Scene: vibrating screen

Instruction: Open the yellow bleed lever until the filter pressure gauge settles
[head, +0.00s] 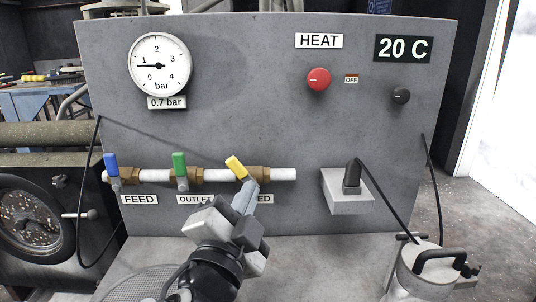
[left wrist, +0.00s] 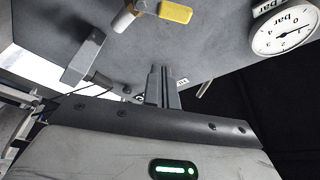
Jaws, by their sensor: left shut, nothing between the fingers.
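The yellow bleed lever (head: 236,167) sits on the right brass valve of the white pipe. It is tilted, its free end up and to the left. It also shows at the top of the left wrist view (left wrist: 175,11). My left gripper (head: 247,194) is shut and empty, its fingertips just below the lever and partly over the BLEED label; whether they touch the valve I cannot tell. Its fingers show closed together in the left wrist view (left wrist: 163,86). The round pressure gauge (head: 160,65) has its needle pointing left near 1, and the plate below reads 0.7 bar (head: 167,102).
The blue FEED lever (head: 111,164) and green OUTLET lever (head: 179,163) stand nearly upright, left of the yellow one. A red HEAT knob (head: 318,79) and a 20 C display (head: 403,48) are higher up. A black plug (head: 352,174) juts out at right, above a metal can (head: 428,270).

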